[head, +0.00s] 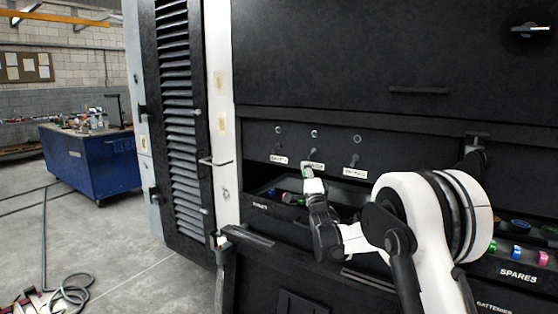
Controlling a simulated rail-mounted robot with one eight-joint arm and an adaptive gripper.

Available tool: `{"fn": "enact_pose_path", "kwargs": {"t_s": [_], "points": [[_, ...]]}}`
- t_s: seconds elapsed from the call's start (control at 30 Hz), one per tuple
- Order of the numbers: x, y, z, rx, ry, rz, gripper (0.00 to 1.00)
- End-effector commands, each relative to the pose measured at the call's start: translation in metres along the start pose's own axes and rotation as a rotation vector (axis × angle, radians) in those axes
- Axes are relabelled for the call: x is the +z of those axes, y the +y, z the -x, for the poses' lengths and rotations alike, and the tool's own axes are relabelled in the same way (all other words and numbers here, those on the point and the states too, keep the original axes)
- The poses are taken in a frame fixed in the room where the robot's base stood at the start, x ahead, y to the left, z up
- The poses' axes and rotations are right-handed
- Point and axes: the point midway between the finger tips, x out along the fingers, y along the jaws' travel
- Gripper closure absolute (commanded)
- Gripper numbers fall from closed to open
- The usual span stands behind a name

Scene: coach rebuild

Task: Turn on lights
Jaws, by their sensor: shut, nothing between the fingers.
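A dark switch panel (255,139) runs across the black cabinet in the head view. It carries a left toggle lever (277,149) and a right toggle lever (354,159), each hanging downward above a white label. A middle label (317,165) sits between them; I cannot clearly make out its lever. Small round fittings sit above in a row, including a middle one (314,133). My gripper (308,173) is shut and empty, its tip at or just in front of the middle label. Contact cannot be told. The label writing is too small to read surely.
An open drawer (259,208) with loose items lies below the panel, close under my gripper. A bin marked SPARES (519,273) stands at the right. A louvred door (180,120) stands left. A blue workbench (88,160) is farther back; the floor before it is mostly clear.

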Motion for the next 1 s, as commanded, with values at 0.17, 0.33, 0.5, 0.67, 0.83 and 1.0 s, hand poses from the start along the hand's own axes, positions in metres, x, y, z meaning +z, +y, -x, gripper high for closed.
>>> {"fn": "enact_pose_path", "kwargs": {"t_s": [0.17,0.33,0.5,0.67,0.83,1.0], "points": [[0.019,0.034,0.003,-0.095,-0.033,-0.107,1.0],[0.033,0.056,0.01,-0.167,-0.065,-0.192,1.0],[0.041,0.069,0.016,-0.206,-0.087,-0.24,1.0],[0.044,0.071,0.018,-0.218,-0.094,-0.255,1.0],[0.043,0.071,0.018,-0.218,-0.094,-0.255,1.0],[0.043,0.071,0.016,-0.217,-0.093,-0.254,1.0]]}}
